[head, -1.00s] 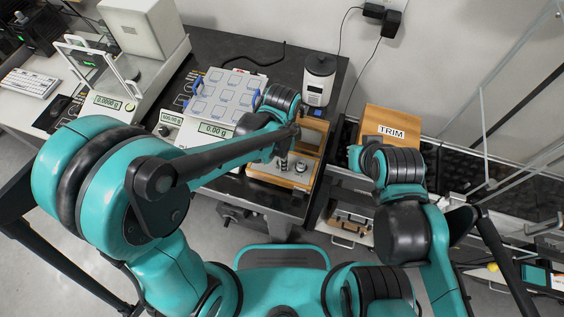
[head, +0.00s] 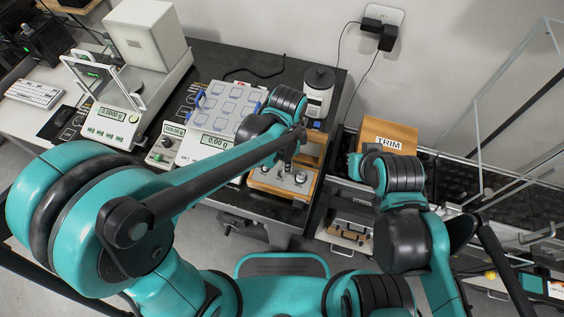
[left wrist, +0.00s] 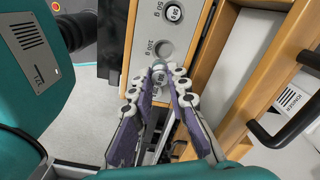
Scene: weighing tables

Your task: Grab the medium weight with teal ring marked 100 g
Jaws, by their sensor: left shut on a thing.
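The 100 g weight (left wrist: 158,73), with a teal ring on top, is between my left fingertips in the left wrist view. My left gripper (left wrist: 162,82) is shut on it, and the purple fingers hide its lower part. The same gripper (head: 287,155) shows small in the head view, above the wooden weight box (head: 262,185). In the left wrist view the round socket (left wrist: 166,48) beside the "100 g" mark looks empty, just beyond the held weight. My right gripper does not show; only my right arm does.
The 50 g weight (left wrist: 173,13) stands in its socket farther along the grey panel. The box's wooden wall (left wrist: 205,65) runs close on the right. A balance (head: 208,140), a white-and-black jar (head: 318,92) and a TRIM box (head: 388,137) stand nearby.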

